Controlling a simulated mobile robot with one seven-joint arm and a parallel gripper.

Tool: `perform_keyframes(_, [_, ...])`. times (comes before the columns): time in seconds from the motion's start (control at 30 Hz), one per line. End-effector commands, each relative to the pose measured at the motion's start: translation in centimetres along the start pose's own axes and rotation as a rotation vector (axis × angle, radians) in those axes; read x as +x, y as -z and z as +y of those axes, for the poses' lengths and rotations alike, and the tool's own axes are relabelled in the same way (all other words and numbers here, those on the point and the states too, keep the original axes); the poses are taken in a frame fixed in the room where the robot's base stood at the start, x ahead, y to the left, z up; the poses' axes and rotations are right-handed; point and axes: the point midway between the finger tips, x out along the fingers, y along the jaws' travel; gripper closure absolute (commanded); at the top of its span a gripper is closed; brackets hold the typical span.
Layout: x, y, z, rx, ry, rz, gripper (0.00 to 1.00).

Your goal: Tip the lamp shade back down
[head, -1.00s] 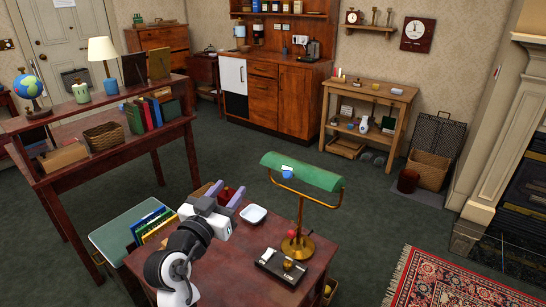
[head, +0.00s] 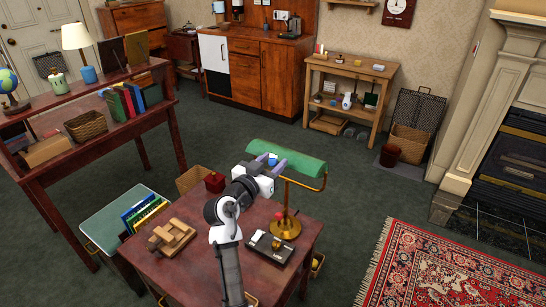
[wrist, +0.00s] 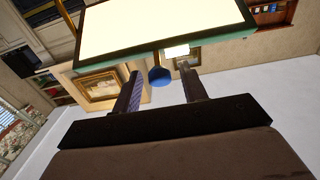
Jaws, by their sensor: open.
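The desk lamp has a green shade (head: 292,157) on a brass stand with a round brass base (head: 285,229). In the wrist view the shade (wrist: 160,28) shows its bright underside, so it is tipped toward my camera. A blue knob (wrist: 160,77) on a short stem hangs at the shade's near edge; in the head view the knob (head: 272,158) is partly hidden. My gripper (head: 268,165) is open at the shade's left part. In the wrist view my gripper (wrist: 159,80) has a finger on each side of the knob, with gaps showing.
The lamp stands on a dark red desk (head: 200,270). A black desk set (head: 270,246) lies by the base, and a wooden block piece (head: 172,237) is at the left. A green-topped stool (head: 105,215) with books stands left of the desk.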

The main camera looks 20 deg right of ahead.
Motion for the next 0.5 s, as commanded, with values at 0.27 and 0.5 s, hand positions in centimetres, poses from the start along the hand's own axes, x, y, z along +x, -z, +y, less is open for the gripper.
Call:
perform_keyframes(0.27, [0.87, 0.0, 0.01, 0.001, 0.001, 0.001, 0.57])
perform_keyframes(0.5, [0.82, -0.01, -0.01, 0.001, 0.001, 0.001, 0.72])
